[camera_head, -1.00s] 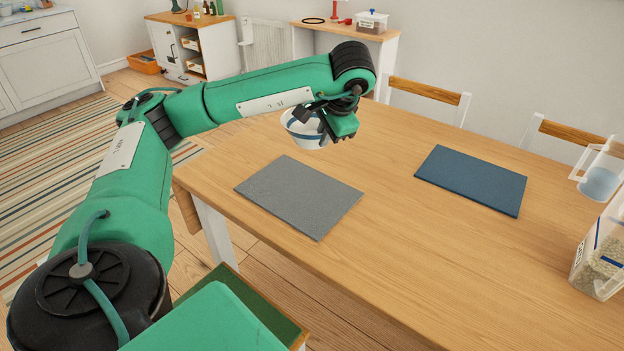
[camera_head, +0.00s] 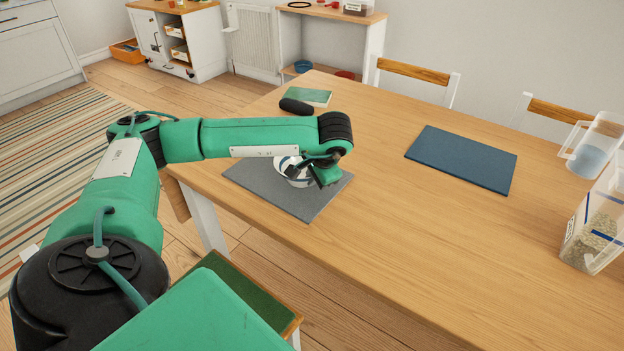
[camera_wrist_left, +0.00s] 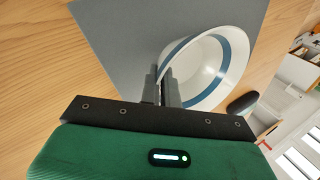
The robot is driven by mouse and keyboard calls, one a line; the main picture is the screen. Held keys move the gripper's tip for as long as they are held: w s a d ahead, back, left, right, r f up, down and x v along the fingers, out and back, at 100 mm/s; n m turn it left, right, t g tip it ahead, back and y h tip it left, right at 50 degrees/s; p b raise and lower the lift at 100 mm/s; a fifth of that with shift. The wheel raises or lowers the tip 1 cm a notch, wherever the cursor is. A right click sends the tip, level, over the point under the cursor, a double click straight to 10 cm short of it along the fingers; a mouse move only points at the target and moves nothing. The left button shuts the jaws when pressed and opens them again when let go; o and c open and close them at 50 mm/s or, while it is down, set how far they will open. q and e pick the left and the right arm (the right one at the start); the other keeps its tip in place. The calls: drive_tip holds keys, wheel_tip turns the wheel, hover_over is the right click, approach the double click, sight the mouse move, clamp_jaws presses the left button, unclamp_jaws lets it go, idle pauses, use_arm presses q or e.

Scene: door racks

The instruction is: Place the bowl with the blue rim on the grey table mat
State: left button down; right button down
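The white bowl with the blue rim (camera_head: 284,169) is over the right part of the grey table mat (camera_head: 250,183), partly hidden by my left gripper (camera_head: 311,169). It looks upright, at or very near the mat surface; contact is hard to tell. In the left wrist view the fingers (camera_wrist_left: 163,86) are close together on the wall of the bowl (camera_wrist_left: 212,68), with the grey mat (camera_wrist_left: 115,45) behind it. My right gripper is not in view.
A dark blue mat (camera_head: 462,158) lies to the right on the wooden table. A black object (camera_head: 296,106) and a green book (camera_head: 309,96) lie beyond my arm. A clear container (camera_head: 597,228) and a jug (camera_head: 588,158) stand at the right edge. The table's middle is clear.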

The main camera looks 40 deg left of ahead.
use_arm(q)
drive_tip(key=shift+f, duration=0.35)
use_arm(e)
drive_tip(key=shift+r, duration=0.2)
use_arm(q)
drive_tip(key=shift+f, duration=0.1)
drive_tip(key=c, duration=1.6)
unclamp_jaws()
drive_tip(key=shift+c, duration=0.2)
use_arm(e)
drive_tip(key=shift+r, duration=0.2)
